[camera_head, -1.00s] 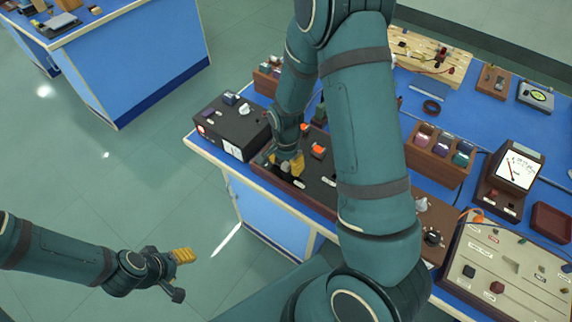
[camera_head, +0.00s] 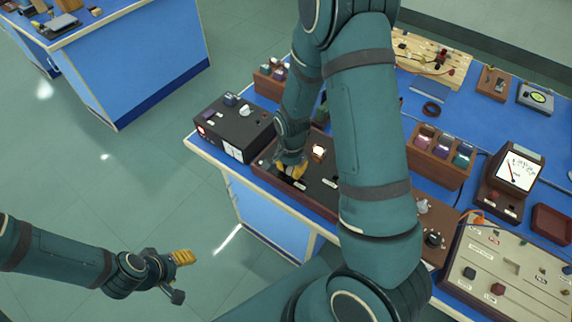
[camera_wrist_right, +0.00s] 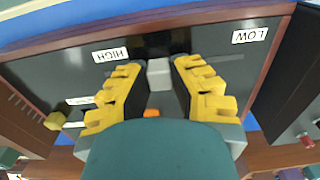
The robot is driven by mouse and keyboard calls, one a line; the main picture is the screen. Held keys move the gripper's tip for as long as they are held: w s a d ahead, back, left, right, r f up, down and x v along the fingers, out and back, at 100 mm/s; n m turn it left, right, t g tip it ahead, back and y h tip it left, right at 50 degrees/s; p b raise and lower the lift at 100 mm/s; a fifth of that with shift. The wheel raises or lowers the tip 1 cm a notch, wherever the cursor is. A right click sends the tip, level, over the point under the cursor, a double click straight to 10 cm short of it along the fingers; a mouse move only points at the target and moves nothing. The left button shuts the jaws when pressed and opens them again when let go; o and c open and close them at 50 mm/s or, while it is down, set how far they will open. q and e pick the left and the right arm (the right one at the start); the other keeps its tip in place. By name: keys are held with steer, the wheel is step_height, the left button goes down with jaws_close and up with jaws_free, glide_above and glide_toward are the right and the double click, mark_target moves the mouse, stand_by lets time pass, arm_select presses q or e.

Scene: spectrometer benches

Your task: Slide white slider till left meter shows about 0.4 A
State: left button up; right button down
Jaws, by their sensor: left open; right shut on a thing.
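The white slider (camera_wrist_right: 159,74) shows in the right wrist view as a pale block in a dark panel (camera_wrist_right: 60,75), between the HIGH label (camera_wrist_right: 111,55) and the LOW label (camera_wrist_right: 250,36), nearer HIGH. My right gripper (camera_head: 292,172) is shut on it; its yellow fingers (camera_wrist_right: 158,85) flank the block. My left gripper (camera_head: 182,274) is open and empty over the floor, away from the bench. A black box (camera_head: 234,128) at the bench's left has a small white dial (camera_head: 232,149), too small to read. Another meter (camera_head: 518,168) with a needle stands at right; its scale is unreadable.
My right arm hides the bench's middle. A wooden rack of coloured blocks (camera_head: 440,155) and a pale control panel (camera_head: 510,268) stand at right. Open floor lies left of the bench.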

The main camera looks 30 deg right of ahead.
mark_target(300, 179)
steer(key=s, duration=0.1)
steer(key=s+d, duration=0.1)
steer(key=s, duration=0.1)
steer(key=shift+s+d, duration=0.2)
steer(key=shift+w+a, duration=0.1)
steer(key=shift+w, duration=0.05)
steer(key=c, duration=0.8)
jaws_free()
step_height(300, 179, up, 12)
